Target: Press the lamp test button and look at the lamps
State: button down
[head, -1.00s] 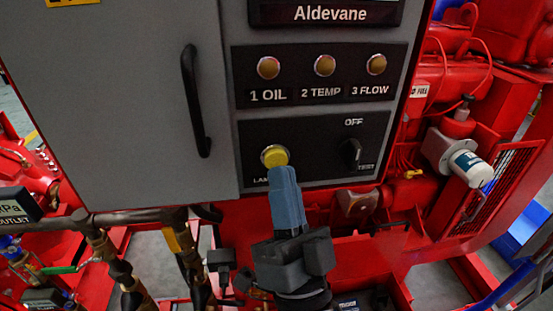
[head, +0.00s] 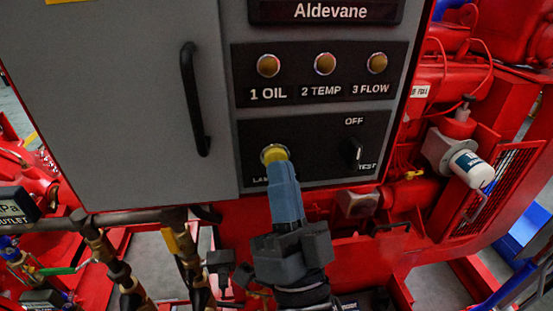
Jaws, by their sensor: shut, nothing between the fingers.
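The yellow lamp test button (head: 272,154) sits at the left of the lower black panel, its label partly hidden by my gripper. My gripper (head: 277,163) is shut and empty, its blue fingertips at the button and covering its lower part. I cannot tell whether they press it in. The three lamps are in a row above: 1 OIL (head: 268,65), 2 TEMP (head: 325,64) and 3 FLOW (head: 377,63). All three look dull amber, with no clear glow.
A black rotary switch (head: 352,153) marked OFF and TEST is right of the button. Pipes (head: 130,217) run below the cabinet. A white filter canister (head: 470,168) and red machinery stand at right.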

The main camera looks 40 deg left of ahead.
jog(key=shift+w+a, duration=0.25)
jog(key=shift+a, duration=0.05)
dwell(0.6)
jog(key=shift+d, duration=0.1)
jog(key=shift+s+d, duration=0.5)
jog(key=shift+s, duration=0.05)
dwell(0.4)
jog(key=s+d, duration=0.1)
jog(key=d, duration=0.1)
jog(key=s+d+p, duration=0.1)
jog(key=s+d, duration=0.1)
jog(key=shift+s, duration=0.1)
dwell(1.0)
